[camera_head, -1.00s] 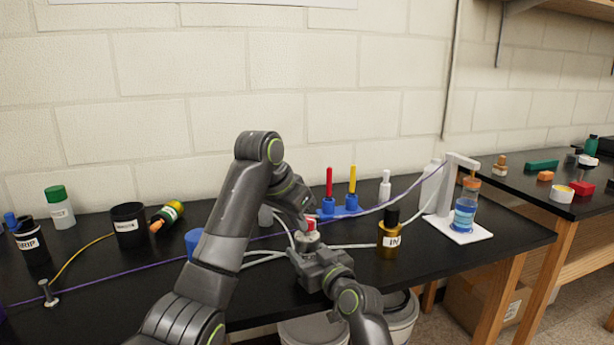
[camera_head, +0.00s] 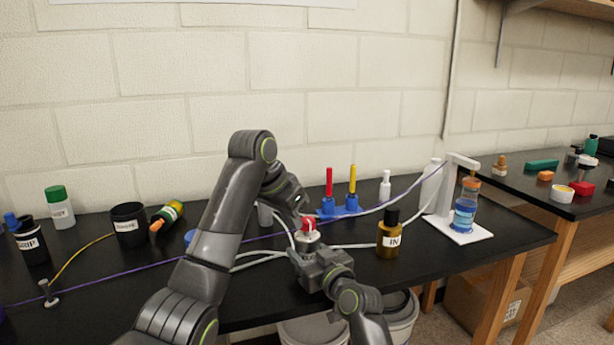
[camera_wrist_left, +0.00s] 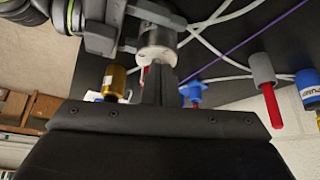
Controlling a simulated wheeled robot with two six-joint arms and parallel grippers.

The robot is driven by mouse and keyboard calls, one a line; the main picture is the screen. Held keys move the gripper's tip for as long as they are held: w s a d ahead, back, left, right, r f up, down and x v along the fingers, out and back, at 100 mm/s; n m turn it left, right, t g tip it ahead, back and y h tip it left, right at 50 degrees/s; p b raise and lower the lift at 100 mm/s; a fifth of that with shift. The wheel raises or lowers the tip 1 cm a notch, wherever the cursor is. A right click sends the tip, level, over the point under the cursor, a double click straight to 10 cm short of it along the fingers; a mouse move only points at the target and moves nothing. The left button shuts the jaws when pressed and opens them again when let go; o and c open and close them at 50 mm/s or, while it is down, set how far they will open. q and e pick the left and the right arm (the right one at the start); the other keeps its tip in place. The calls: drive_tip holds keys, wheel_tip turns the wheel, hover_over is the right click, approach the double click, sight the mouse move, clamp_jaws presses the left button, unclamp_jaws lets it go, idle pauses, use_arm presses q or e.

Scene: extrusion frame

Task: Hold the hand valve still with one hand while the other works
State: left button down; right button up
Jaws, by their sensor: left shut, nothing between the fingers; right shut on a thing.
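The hand valve (camera_head: 307,238) has a pale metal body with a red handle on top. It stands near the middle of the black bench. My right gripper (camera_head: 309,256) is shut around the valve's lower body from the front. My left gripper (camera_head: 303,216) is shut and empty, with its fingertips at the red handle from above. In the left wrist view the valve's round body (camera_wrist_left: 157,42) shows beyond the shut left fingers (camera_wrist_left: 158,80). A bit of red shows beside the fingers. Whether they touch the handle is hard to tell.
Pale tubes and a purple line (camera_head: 130,269) run across the bench (camera_head: 100,300). An amber "IN" bottle (camera_head: 389,240) stands just right of the valve. A blue holder (camera_head: 340,212) with red and yellow sticks is behind. A white stand (camera_head: 458,232) is farther right.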

use_arm(q)
wheel_tip(320, 180, up, 6)
drive_tip(key=shift+s+a, duration=0.25)
drive_tip(key=shift+a, duration=0.05)
idle(0.4)
use_arm(e)
drive_tip(key=o, duration=1.1)
drive_tip(key=shift+s, duration=0.1)
